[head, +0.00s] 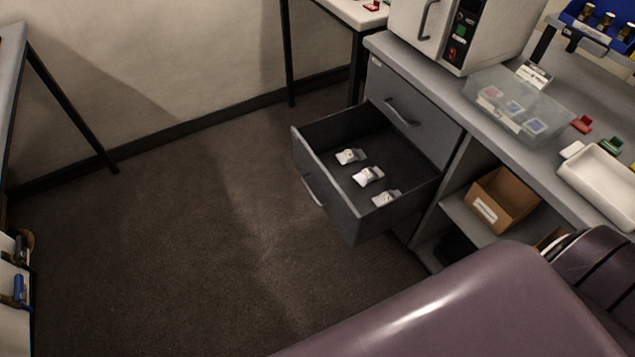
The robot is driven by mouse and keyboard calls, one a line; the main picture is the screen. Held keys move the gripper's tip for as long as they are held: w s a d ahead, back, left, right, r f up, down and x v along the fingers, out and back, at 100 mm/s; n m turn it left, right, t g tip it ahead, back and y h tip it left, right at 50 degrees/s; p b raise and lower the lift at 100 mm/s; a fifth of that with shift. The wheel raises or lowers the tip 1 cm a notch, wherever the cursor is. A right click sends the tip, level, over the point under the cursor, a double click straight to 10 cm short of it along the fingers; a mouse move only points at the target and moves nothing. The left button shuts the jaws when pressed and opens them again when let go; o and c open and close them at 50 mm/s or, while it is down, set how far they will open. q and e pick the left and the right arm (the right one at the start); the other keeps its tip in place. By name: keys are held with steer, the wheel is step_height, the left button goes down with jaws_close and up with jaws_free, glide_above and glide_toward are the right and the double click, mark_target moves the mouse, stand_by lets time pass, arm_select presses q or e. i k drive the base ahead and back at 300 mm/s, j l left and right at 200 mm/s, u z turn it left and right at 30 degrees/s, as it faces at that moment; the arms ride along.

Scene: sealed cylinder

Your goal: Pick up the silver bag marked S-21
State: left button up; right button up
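Three small silver-white bags lie in a row in an open grey drawer (325,183). The far bag (351,156), the middle bag (368,176) and the near bag (386,198) look alike. Their markings are too small to read, so I cannot tell which one is S-21. The bags lie apart from one another on the drawer's dark floor. Neither of my grippers is in view.
Above the drawer is a grey counter (455,100) with a white oven-like machine (455,30), a clear bin (480,85) and a white tray (600,185). A cardboard box (503,200) sits on the shelf below. The floor (180,250) left of the drawer is clear.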

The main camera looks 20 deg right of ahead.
mark_target(366, 176)
steer(key=i+z, duration=0.1)
steer(key=z, duration=0.35)
steer(key=i+z, duration=0.1)
steer(key=z, duration=0.35)
steer(key=i+j+z, duration=0.1)
steer(key=z, duration=0.35)
